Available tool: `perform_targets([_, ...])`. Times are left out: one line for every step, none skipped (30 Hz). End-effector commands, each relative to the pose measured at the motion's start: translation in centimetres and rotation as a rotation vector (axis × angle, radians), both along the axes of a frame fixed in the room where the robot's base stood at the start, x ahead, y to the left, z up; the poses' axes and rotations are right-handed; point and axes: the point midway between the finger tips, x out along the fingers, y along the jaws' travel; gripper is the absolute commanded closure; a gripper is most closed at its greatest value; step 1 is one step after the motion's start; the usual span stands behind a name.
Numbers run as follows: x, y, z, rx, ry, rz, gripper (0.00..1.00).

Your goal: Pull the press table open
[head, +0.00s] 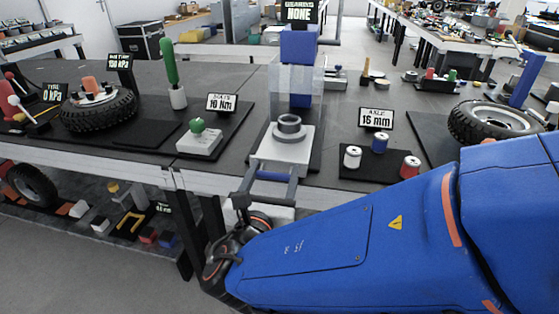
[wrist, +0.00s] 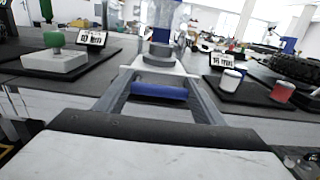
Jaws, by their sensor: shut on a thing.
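The press table (head: 284,150) is a light grey plate with a grey ring-shaped part (head: 289,125) on it, under a blue press head (head: 298,45) behind a clear guard.
A board with spools (head: 353,157) and an axle sign lies right of the press. A block with a green knob (head: 198,140) lies left. Wheels lie at both sides. Open floor (head: 80,270) shows in front of the bench.

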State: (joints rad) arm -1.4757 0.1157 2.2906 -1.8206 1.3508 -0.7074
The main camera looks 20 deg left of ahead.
Motion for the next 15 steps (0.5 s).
perform_targets([-0.7, -0.1, 0.0, 0.000, 0.000, 0.002, 0.78])
perform_targets([-1.0, -0.2, 0.0, 0.000, 0.000, 0.002, 0.78])
perform_targets([-1.3, -0.3, 0.0, 0.000, 0.000, 0.001, 0.78])
perform_targets([-1.6, -0.4, 0.0, 0.000, 0.000, 0.001, 0.78])
perform_targets([-1.8, -0.4, 0.0, 0.000, 0.000, 0.001, 0.78])
perform_targets([-2.0, -0.5, 0.0, 0.000, 0.000, 0.001, 0.78])
perform_targets([-2.1, -0.5, 0.0, 0.000, 0.000, 0.001, 0.78])
perform_targets([-2.2, -0.5, 0.0, 0.000, 0.000, 0.001, 0.78])
perform_targets([-2.3, -0.6, 0.0, 0.000, 0.000, 0.000, 0.78])
perform_targets([-2.4, -0.6, 0.0, 0.000, 0.000, 0.000, 0.78])
perform_targets([-2.4, -0.6, 0.0, 0.000, 0.000, 0.000, 0.78])
perform_targets([-2.5, -0.6, 0.0, 0.000, 0.000, -0.001, 0.78])
perform_targets([-2.5, -0.6, 0.0, 0.000, 0.000, -0.001, 0.78])
perform_targets([-2.5, -0.7, 0.0, 0.000, 0.000, -0.001, 0.78])
perform_targets([-2.4, -0.7, 0.0, 0.000, 0.000, -0.001, 0.78])
